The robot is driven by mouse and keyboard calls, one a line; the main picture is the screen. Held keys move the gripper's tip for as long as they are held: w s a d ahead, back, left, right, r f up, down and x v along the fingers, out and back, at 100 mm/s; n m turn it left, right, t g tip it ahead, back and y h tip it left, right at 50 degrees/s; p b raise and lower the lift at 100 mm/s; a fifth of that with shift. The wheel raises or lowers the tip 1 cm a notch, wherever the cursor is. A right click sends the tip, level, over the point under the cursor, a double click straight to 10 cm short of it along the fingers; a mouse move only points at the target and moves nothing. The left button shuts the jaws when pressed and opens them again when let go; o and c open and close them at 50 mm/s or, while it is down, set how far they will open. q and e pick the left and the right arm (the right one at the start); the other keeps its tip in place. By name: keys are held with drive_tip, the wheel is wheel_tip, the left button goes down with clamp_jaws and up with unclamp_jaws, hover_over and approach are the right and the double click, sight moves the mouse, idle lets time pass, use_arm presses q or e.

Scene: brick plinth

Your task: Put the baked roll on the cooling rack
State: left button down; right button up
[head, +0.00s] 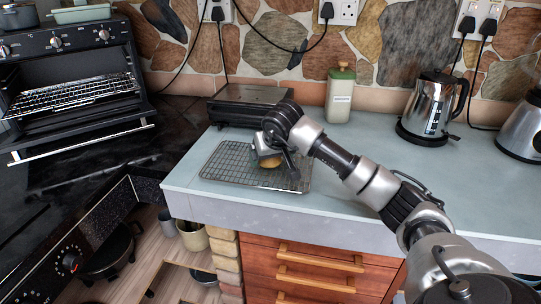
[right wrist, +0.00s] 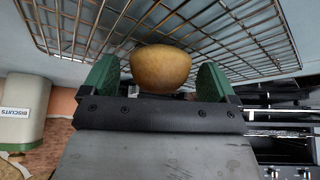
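The golden-brown baked roll (head: 270,163) is over the wire cooling rack (head: 228,167) on the counter, near the rack's middle. It looks to be resting on the wires, though contact is partly hidden by my gripper. My right gripper (head: 268,157) is low over the rack, around the roll. In the right wrist view the roll (right wrist: 160,68) sits between the two green fingers (right wrist: 158,82), with small gaps on both sides, so the gripper is open. The rack (right wrist: 240,35) fills the top of that view. My left gripper is not in view.
A toaster oven (head: 75,75) with its door down stands at left. A dark appliance (head: 245,105) and a biscuit jar (head: 340,95) stand behind the rack; a kettle (head: 430,108) is at right. The counter right of the rack is clear beneath my arm.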

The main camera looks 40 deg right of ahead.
drive_tip(key=shift+r, duration=0.1)
drive_tip(key=shift+s+r, duration=0.1)
drive_tip(key=shift+r, duration=0.2)
drive_tip(key=v, duration=1.1)
drive_tip(key=shift+r, duration=0.15)
drive_tip(key=shift+a, duration=0.1)
